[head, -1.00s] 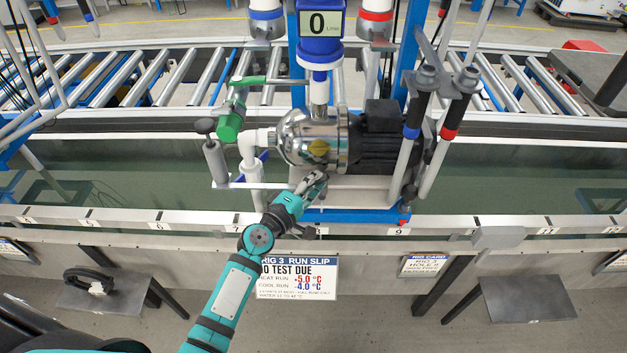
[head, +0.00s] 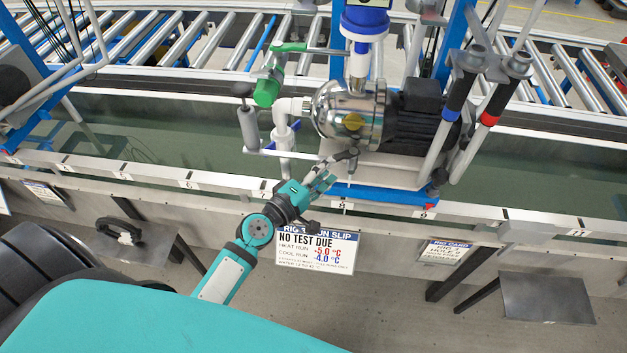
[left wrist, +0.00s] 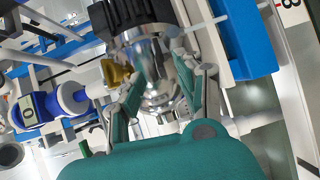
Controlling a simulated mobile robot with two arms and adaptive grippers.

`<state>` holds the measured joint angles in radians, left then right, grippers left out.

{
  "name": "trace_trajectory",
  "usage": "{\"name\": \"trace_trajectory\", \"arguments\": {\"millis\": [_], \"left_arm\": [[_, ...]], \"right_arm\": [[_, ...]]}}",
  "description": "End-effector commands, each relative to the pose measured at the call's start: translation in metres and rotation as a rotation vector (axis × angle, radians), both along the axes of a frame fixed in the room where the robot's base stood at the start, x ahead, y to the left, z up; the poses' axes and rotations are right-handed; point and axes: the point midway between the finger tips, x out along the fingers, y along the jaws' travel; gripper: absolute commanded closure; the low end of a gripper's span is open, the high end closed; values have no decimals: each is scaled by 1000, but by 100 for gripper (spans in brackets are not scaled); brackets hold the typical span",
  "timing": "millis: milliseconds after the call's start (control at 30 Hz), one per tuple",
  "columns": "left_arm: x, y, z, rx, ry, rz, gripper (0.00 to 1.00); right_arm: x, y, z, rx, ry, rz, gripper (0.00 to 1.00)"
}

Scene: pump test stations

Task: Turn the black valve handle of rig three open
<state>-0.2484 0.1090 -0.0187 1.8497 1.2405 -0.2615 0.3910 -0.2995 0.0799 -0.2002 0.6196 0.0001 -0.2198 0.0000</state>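Rig three's pump (head: 350,112) has a polished metal front and a black motor (head: 420,112). On its left is a green valve (head: 267,90) with a green lever (head: 290,47). A black-capped grey stem (head: 246,122) stands left of the white pipe; I cannot tell whether it is the black valve handle. My left gripper (head: 338,168) is open and empty in front of the pump's lower edge. In the left wrist view its fingers (left wrist: 165,95) are spread, with the metal pump body (left wrist: 152,65) beyond and between them. My right gripper is out of view.
A run slip (head: 316,250) hangs on the bench front below the gripper. A black handle-shaped item (head: 122,230) is on a low shelf at left. Black hoses with blue (head: 455,108) and red bands stand right of the pump. Rollers (head: 205,50) run behind.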

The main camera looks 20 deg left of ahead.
Motion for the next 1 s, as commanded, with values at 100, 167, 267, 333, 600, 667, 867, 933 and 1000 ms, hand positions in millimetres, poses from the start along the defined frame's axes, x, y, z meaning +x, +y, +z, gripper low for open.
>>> {"name": "trace_trajectory", "arguments": {"millis": [100, 167, 267, 333, 600, 667, 867, 933, 1000], "left_arm": [[-23, 6, 1, 2, 3, -2, 64], [-31, 9, 2, 4, 2, -3, 64], [-41, 12, 3, 1, 1, -2, 64], [-44, 13, 3, 0, 1, -1, 64], [-46, 13, 4, -1, 0, 0, 64], [-46, 13, 4, -1, 0, 0, 64], [-46, 13, 4, -1, 0, 0, 64], [-46, 13, 4, -1, 0, 0, 64], [-46, 13, 4, -1, 0, 0, 64]], "right_arm": [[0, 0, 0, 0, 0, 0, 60], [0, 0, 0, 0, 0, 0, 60], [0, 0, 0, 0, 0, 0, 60], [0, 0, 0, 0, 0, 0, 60], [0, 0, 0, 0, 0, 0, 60], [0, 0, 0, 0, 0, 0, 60], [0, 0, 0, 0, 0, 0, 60], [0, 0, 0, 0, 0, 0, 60], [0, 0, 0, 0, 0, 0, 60]]}}
